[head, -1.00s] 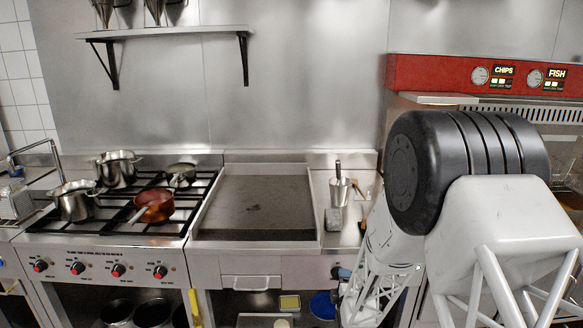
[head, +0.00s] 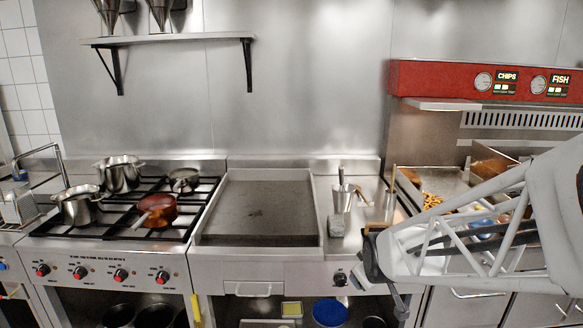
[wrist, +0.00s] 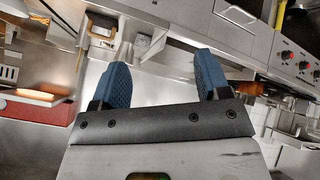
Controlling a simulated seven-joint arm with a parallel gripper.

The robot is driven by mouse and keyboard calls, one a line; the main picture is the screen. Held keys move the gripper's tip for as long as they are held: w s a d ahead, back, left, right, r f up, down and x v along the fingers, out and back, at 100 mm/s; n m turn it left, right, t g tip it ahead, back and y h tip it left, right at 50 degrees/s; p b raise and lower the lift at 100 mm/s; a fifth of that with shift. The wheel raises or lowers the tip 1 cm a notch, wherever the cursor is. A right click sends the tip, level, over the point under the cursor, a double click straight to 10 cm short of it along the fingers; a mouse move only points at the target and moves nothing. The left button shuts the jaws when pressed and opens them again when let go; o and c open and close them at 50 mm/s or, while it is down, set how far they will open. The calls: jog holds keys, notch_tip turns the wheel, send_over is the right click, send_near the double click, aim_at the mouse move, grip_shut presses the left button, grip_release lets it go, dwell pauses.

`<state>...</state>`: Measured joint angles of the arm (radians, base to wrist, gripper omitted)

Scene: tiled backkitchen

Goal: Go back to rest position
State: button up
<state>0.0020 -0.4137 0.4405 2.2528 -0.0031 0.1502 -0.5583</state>
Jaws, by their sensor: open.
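My gripper (wrist: 162,76) shows in the wrist view with its two blue ridged fingers wide apart. Nothing is between the fingertips. In the head view my arm comes in from the right edge, and its dark end (head: 372,262) hangs in front of the counter, to the right of the griddle (head: 262,212). The fingers cannot be made out clearly there.
A stove with a copper pan (head: 160,211) and steel pots (head: 76,206) stands at left. A metal cup (head: 343,197) and a grey block (head: 338,226) sit right of the griddle. A fryer with a red panel (head: 440,78) and chips (head: 432,201) is behind my arm.

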jog(key=s+r+m+g, duration=0.2)
jog(key=s+r+m, duration=0.1)
jog(key=s, duration=0.9)
jog(key=s+r+m+g, duration=0.3)
jog(key=s+r, duration=0.1)
jog(key=s, duration=0.8)
jog(key=shift+s+d+r+m+g, duration=0.15)
jog(key=shift+s+m+g, duration=0.15)
jog(key=shift+s, duration=0.1)
